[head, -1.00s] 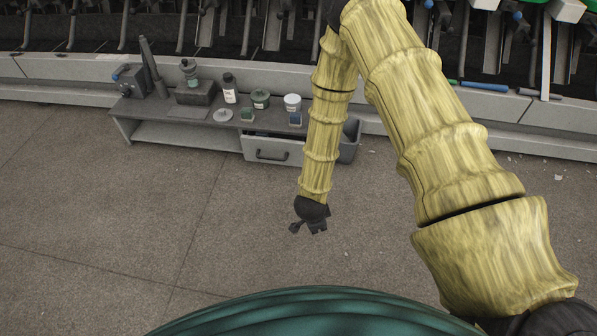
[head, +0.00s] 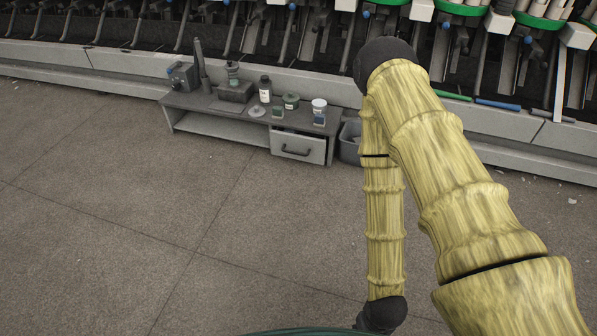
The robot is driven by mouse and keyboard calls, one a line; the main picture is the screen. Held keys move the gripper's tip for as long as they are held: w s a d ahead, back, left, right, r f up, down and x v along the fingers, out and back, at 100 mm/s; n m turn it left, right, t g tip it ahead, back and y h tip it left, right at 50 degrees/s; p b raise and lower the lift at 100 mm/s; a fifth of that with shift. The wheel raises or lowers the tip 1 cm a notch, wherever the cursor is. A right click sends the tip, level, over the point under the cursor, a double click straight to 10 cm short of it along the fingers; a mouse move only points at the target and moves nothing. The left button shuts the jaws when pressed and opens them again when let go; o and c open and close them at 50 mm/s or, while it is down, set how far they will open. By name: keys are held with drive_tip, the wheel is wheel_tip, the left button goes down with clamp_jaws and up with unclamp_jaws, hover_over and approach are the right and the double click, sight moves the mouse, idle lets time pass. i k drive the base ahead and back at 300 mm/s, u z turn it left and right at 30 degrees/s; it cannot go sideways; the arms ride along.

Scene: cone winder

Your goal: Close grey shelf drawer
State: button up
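The grey shelf (head: 222,128) is a low bench standing on the floor in front of the machine. Its drawer (head: 310,155) is at the right end, with a pale grey front and a dark bar handle (head: 297,151). The drawer front appears to stand a little out from under the shelf top; how far is hard to tell. The dark end of my arm, with my gripper (head: 380,314), is low at the bottom edge of the head view. It is well apart from the drawer, nearer to me and to the right. Its fingers cannot be made out.
A grey bin (head: 349,142) stands right of the drawer, partly behind my arm. The floor before the shelf is clear.

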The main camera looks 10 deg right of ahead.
sight(311, 147)
drive_tip(key=z, duration=0.05)
drive_tip(key=k, duration=0.5)
drive_tip(key=u, duration=1)
drive_tip(key=i, duration=1.45)
drive_tip(key=z, duration=0.9)
drive_tip(key=i, duration=0.45)
drive_tip(key=z, duration=0.4)
